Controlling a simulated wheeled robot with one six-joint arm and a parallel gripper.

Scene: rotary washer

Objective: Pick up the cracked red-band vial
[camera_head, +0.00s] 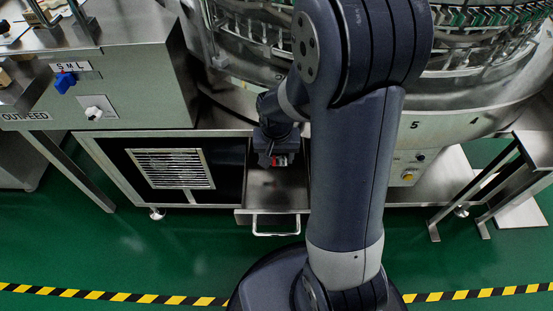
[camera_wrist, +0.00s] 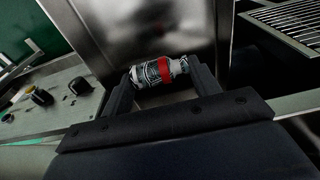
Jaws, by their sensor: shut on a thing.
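The cracked red-band vial (camera_wrist: 152,72) shows in the wrist view as a clear, cracked-looking body with a red band near its right end. It lies crosswise between the two fingers of my gripper (camera_wrist: 160,80), which is shut on it. In the head view the vial (camera_head: 281,161) is a small red and white patch at the tip of my gripper (camera_head: 274,160). It is over the open steel drawer (camera_head: 272,208). The gap between vial and drawer floor cannot be judged. My arm covers the drawer's right side.
The drawer's handle (camera_head: 275,226) sticks out at the front. A vent grille (camera_head: 173,168) is to the left. The round washer (camera_head: 460,125) stands behind, with a panel bearing a yellow button (camera_head: 408,177). The outfeed cabinet (camera_head: 110,95) is at left. Green floor (camera_head: 140,240) is clear in front.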

